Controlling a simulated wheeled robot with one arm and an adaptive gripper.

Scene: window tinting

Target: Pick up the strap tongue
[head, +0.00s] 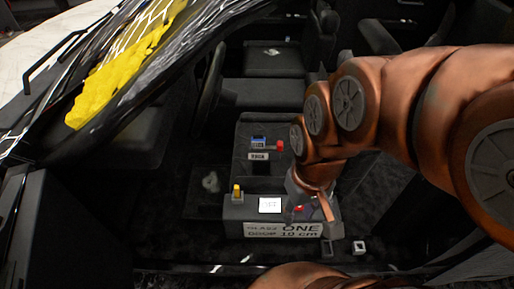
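I cannot make out the strap tongue for certain. A small pale piece with a dark square centre (359,247) lies on the dark floor by the door sill, right of a grey box. It may be the tongue, but it is too small to tell. My copper-coloured arm comes in from the right, and my gripper (318,200) points down over the right end of the grey box. The gripper is small and dark here, partly hidden by my arm's wrist. I cannot see whether its fingers are apart or hold anything.
The grey box (236,212) has a yellow knob, a white display and a lettered label. Behind it stands a dark unit (240,165) with a red button. A steering wheel (210,90) and car seats are further back. Yellow film (125,75) lies on the windscreen at left.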

